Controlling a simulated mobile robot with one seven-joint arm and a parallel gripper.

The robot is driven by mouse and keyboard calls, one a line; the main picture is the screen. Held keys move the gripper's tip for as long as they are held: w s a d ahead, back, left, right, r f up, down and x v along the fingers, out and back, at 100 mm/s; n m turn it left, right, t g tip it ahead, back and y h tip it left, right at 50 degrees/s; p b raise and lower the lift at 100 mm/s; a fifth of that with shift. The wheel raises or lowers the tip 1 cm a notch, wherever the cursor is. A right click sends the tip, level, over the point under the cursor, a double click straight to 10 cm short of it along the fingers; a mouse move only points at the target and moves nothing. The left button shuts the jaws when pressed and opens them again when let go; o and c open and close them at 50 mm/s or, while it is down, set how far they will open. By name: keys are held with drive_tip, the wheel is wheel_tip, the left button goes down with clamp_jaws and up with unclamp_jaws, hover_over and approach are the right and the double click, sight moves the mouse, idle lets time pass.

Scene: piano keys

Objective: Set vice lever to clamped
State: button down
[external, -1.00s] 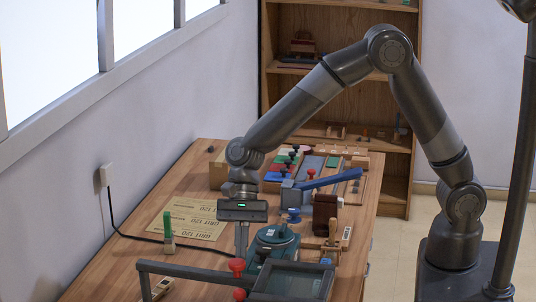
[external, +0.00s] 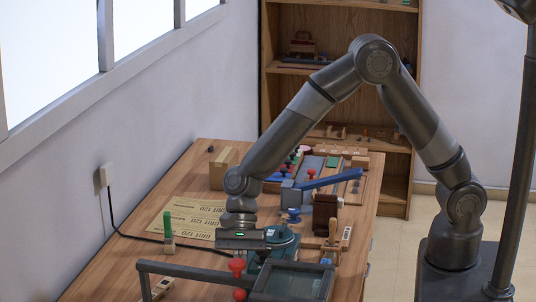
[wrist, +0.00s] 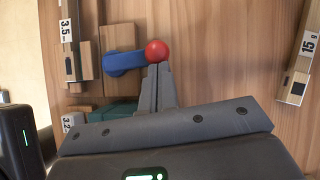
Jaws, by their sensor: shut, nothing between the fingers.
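In the wrist view, a short blue lever (wrist: 124,61) ends in a red ball (wrist: 156,51). It lies roughly level across the picture, its other end on a wooden block (wrist: 117,37). My gripper (wrist: 157,68) is shut and empty, with its fingertips at the ball's lower edge; I cannot tell whether they touch it. In the external view, my gripper (external: 239,257) is low over the near part of the bench, behind a red knob (external: 237,265). Its fingertips are mostly hidden there. I cannot match the blue lever surely in the external view.
A dark framed tray (external: 290,283) with a rail stands in front. A teal device (external: 282,236) is just right of my gripper. A long blue lever (external: 330,180) and a dark brown block (external: 325,212) stand farther back. Sandpaper sheets (external: 190,217) lie flat at left.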

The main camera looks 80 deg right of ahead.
sight(236, 292)
drive_tip(key=shift+a+n, duration=0.25)
drive_tip(key=shift+n, duration=0.05)
